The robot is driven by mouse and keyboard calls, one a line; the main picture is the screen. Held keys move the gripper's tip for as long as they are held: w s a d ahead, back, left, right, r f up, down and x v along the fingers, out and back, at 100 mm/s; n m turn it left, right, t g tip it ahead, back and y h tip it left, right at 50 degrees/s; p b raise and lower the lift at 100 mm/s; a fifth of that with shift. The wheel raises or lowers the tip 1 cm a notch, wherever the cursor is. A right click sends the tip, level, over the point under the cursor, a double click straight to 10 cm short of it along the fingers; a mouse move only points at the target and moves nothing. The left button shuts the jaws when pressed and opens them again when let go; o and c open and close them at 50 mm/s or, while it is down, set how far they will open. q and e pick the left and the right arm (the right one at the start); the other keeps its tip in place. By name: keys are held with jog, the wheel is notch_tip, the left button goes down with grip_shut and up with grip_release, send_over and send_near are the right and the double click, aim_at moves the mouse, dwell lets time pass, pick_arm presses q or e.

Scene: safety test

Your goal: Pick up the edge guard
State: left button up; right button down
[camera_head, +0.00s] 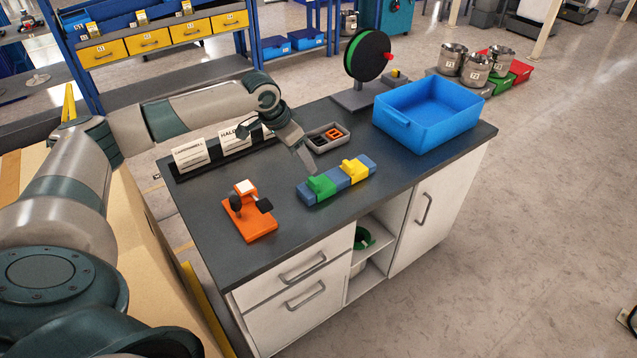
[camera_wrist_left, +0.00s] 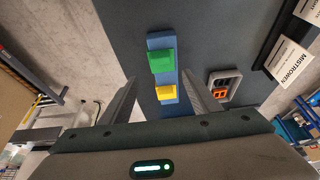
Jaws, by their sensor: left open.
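No part is clearly marked as the edge guard, so I cannot tell which it is. Small orange (camera_head: 334,132) and black parts lie in a shallow grey tray (camera_head: 345,129) on the dark worktop. A blue bar (camera_head: 339,180) with a green block (camera_head: 320,185) and a yellow block (camera_head: 354,168) lies in front of the tray. My left gripper (camera_head: 305,158) is above the worktop, near the tray and bar. In the left wrist view my open, empty left gripper (camera_wrist_left: 159,77) has the bar between its fingers in the picture; the tray (camera_wrist_left: 234,76) is right of them. My right gripper is not seen.
An orange fixture (camera_head: 248,215) with black knobs stands front left on the worktop. A large blue bin (camera_head: 430,121) is at the right, a stand with a green-and-black disc (camera_head: 367,55) at the back. Sign cards (camera_head: 190,155) stand behind the left side.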

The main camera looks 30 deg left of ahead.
aim_at(314, 180)
pick_arm(q)
jog(key=shift+p+x, duration=0.65)
jog(key=shift+x, duration=2.05)
jog(key=shift+w+f+p, duration=0.1)
jog(key=shift+f+p, duration=0.15)
jog(key=shift+p, duration=0.15)
jog(key=p+x, duration=0.2)
jog(key=x, duration=0.2)
jog(key=shift+a, duration=0.15)
jog(key=shift+f, duration=0.35)
